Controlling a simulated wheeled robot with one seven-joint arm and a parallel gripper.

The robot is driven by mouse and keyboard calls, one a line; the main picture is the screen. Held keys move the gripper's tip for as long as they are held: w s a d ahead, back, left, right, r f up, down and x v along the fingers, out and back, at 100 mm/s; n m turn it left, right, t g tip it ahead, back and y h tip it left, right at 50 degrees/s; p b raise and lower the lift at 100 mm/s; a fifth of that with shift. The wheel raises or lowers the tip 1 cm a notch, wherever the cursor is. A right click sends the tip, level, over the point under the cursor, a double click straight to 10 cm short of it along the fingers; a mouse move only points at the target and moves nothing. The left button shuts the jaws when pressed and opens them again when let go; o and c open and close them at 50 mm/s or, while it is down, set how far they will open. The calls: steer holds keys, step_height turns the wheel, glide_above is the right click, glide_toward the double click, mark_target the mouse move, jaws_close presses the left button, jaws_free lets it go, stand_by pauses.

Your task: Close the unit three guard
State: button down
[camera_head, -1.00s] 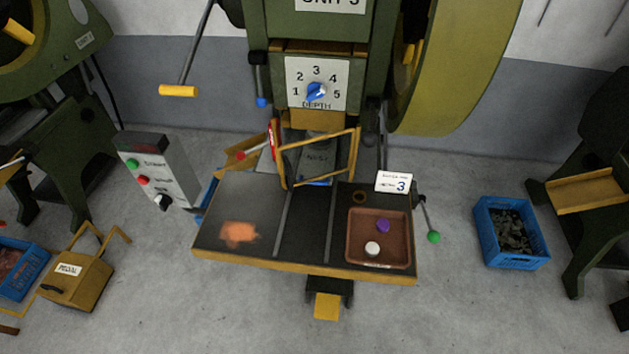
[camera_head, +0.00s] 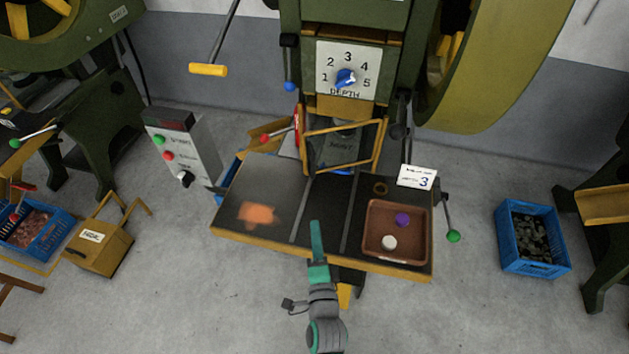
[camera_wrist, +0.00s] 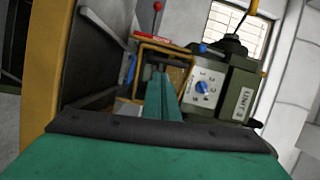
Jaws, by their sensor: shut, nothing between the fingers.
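The unit three guard (camera_head: 379,143) is a yellow frame, tilted, standing at the back of the work table below the depth dial; I cannot tell how far open it is. A yellow frame that looks like the guard (camera_wrist: 150,46) also shows beyond my fingers in the wrist view. My gripper (camera_head: 315,226) is shut and empty, its teal fingers over the front middle of the table, apart from the guard. The closed fingers also show in the wrist view (camera_wrist: 163,82). The press with the depth dial (camera_head: 346,77) rises behind the guard.
The table (camera_head: 325,205) holds an orange patch at left and a brown tray (camera_head: 372,257) with a purple and a white piece at right. A button box (camera_head: 185,150) stands left. A green-knobbed lever (camera_head: 452,236) is at right. Blue crates (camera_head: 535,262) lie on the floor.

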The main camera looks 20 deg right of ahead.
steer(key=w+d+r+m, duration=0.1)
steer(key=w, duration=0.1)
glide_toward(314, 172)
steer(key=x, duration=0.6)
steer(key=shift+w, duration=0.25)
stand_by(0.3)
